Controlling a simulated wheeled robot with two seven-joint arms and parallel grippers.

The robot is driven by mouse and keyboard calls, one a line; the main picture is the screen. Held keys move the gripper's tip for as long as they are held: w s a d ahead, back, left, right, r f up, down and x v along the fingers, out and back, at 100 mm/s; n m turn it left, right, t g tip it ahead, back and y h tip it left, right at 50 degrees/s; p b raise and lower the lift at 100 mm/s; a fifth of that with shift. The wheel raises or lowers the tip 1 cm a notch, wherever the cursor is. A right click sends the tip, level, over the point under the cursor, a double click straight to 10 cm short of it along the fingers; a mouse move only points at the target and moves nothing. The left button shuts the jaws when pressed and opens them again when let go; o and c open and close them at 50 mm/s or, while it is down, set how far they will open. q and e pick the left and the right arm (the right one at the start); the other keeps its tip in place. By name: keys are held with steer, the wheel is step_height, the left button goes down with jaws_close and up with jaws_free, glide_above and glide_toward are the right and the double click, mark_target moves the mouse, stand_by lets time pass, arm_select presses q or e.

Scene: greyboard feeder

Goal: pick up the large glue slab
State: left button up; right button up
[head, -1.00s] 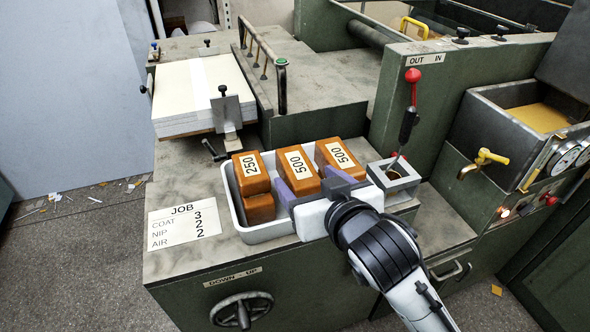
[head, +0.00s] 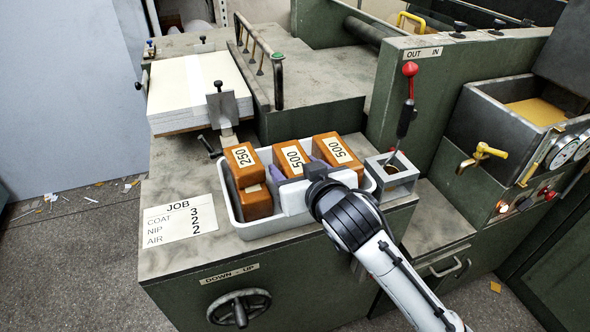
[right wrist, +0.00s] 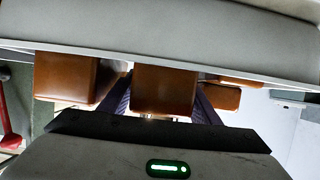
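Orange-brown glue slabs stand in a white tray (head: 233,214) on the machine's bench. Two are labelled 500: the middle one (head: 295,154) and the right one (head: 337,148). Smaller pieces at the left are stacked, the upper labelled 250 (head: 243,157). My right gripper (head: 299,167) is down at the tray, its purple fingers on both sides of the middle 500 slab. In the right wrist view the slab (right wrist: 164,92) sits between the fingers, which look pressed against its sides. The slab still stands in the tray. My left gripper is not in view.
A grey square pot (head: 398,180) stands close to the tray's right, with a red-knobbed lever (head: 409,90) behind. A paper stack (head: 195,90) is behind at the left. A job card (head: 179,220) lies left of the tray.

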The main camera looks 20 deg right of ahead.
steer(key=c, duration=1.1)
steer(key=shift+r, duration=0.25)
steer(key=shift+c, duration=0.4)
